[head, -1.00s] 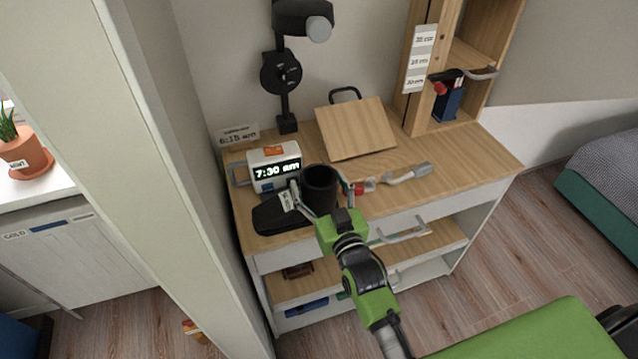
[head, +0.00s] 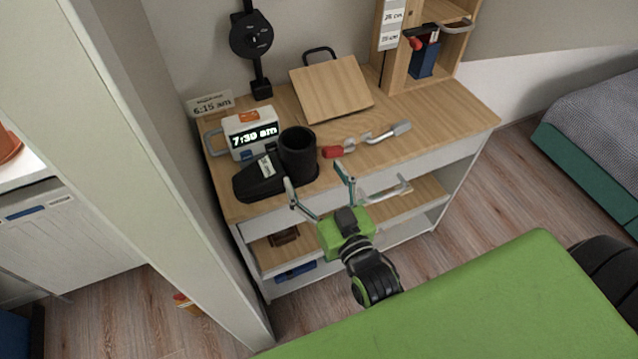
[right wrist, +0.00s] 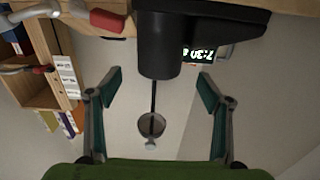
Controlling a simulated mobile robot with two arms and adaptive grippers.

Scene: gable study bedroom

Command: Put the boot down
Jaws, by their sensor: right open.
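The black boot (head: 262,179) stands upright on the wooden desk top (head: 400,152) near its front left corner, its shaft on the right and its toe to the left. A small white label is on its foot. My right gripper (head: 318,184) is open and empty, in front of the boot and apart from it. In the right wrist view the boot's shaft (right wrist: 158,45) shows upside down beyond the spread fingers (right wrist: 158,82). My left gripper is not in view.
A clock reading 7:30 am (head: 250,133) stands right behind the boot. A red-and-grey tool (head: 368,140) lies to its right, and a tilted wooden board (head: 332,90) stands behind. A wall edge (head: 165,170) is close on the left.

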